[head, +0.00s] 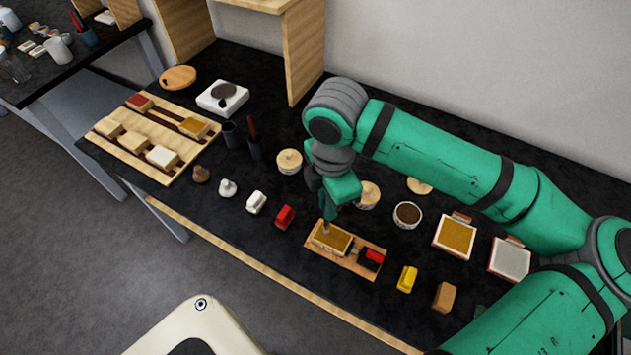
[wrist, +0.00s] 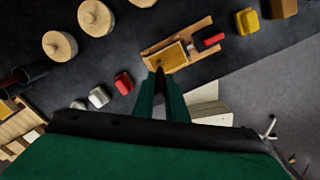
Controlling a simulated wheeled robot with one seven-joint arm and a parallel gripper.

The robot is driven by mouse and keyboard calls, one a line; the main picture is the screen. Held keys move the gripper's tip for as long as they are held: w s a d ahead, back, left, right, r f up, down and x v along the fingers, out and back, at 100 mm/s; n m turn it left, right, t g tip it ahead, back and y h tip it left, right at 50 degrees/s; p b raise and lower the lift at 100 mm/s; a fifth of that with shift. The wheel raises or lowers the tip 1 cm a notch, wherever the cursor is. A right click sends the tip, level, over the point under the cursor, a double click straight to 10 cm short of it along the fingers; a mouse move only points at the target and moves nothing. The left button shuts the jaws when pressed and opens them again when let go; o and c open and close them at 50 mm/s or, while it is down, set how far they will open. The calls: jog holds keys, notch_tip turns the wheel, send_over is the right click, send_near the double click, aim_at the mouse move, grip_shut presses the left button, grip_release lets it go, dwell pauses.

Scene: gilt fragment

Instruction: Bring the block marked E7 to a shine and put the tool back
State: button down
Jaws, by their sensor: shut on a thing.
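A block with a gold top (head: 332,238) lies on a small wooden board (head: 316,256); in the wrist view the gold block (wrist: 167,58) is just beyond my fingertips. I cannot read any mark such as E7 on it. My gripper (head: 328,212) is above the block's far left part, pointing down. It is shut on a thin dark tool (wrist: 160,77), mostly hidden between the fingers (wrist: 160,92). The tool's lower end is at the gold surface; I cannot tell whether it touches. Another gold-topped block (head: 193,127) sits on the slotted wooden rack (head: 132,161) at left.
A red-and-black piece (head: 371,258) sits on the board's right end. Small coloured blocks, including a red one (head: 285,216) and a yellow one (head: 407,278), line the front edge. Behind are round-lidded jars (head: 289,161), a dark cup (head: 231,134) and a bowl (head: 407,214).

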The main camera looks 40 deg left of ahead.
notch_tip(320, 180, up, 8)
jog(key=a, duration=0.1)
jog(key=shift+s+a, duration=0.25)
jog(key=shift+a, duration=0.05)
dwell(0.4)
dwell(0.4)
